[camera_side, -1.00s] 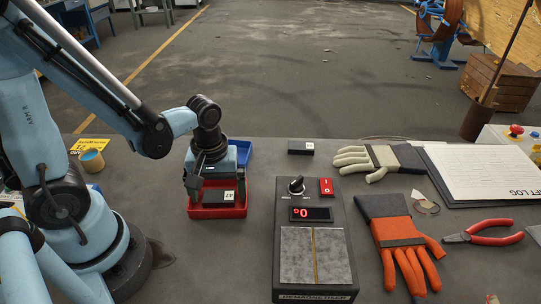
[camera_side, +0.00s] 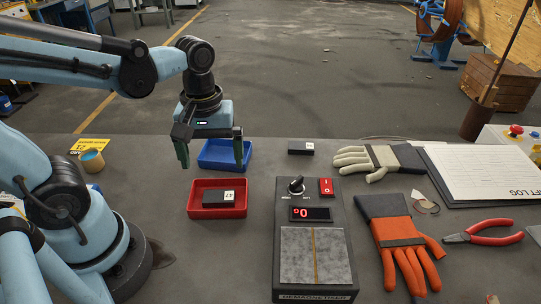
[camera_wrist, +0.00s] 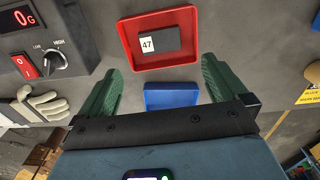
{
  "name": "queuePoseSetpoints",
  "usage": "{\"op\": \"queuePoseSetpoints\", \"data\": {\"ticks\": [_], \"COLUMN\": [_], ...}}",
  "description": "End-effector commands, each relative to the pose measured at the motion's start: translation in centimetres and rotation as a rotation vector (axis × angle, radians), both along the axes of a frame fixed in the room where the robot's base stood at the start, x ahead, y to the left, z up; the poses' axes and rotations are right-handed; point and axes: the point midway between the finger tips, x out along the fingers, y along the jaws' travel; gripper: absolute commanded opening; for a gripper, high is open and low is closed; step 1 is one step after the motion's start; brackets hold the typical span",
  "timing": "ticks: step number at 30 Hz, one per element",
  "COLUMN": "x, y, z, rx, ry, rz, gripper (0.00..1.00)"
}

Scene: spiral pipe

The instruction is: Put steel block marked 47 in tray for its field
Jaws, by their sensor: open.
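The dark steel block marked 47 (camera_side: 218,198) lies flat in the red tray (camera_side: 239,212). In the wrist view the block (camera_wrist: 163,41) shows its white 47 label, inside the red tray (camera_wrist: 128,53). The blue tray (camera_side: 223,158) sits just behind the red one; in the wrist view it (camera_wrist: 171,97) is partly hidden by my gripper. My gripper (camera_side: 211,158) is open and empty, raised above and behind the red tray, with its green-padded fingers wide apart. It also shows in the wrist view (camera_wrist: 160,80).
The demagnetizer (camera_side: 315,240) stands right of the trays, its display reading 0. A second dark block (camera_side: 300,147) lies behind it. White (camera_side: 375,160) and orange (camera_side: 398,240) gloves and red pliers (camera_side: 490,231) lie further right.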

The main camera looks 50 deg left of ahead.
Motion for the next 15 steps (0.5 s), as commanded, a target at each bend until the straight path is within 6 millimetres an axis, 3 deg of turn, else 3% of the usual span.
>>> {"op": "queuePoseSetpoints", "data": {"ticks": [10, 15], "x": [0.0, 1.1], "y": [0.0, 0.1], "z": [2.1, 2.0], "rx": [0.000, 0.022], "ry": [-0.017, -0.186], "rz": [-0.023, -0.255], "gripper": [0.99, 0.99]}}
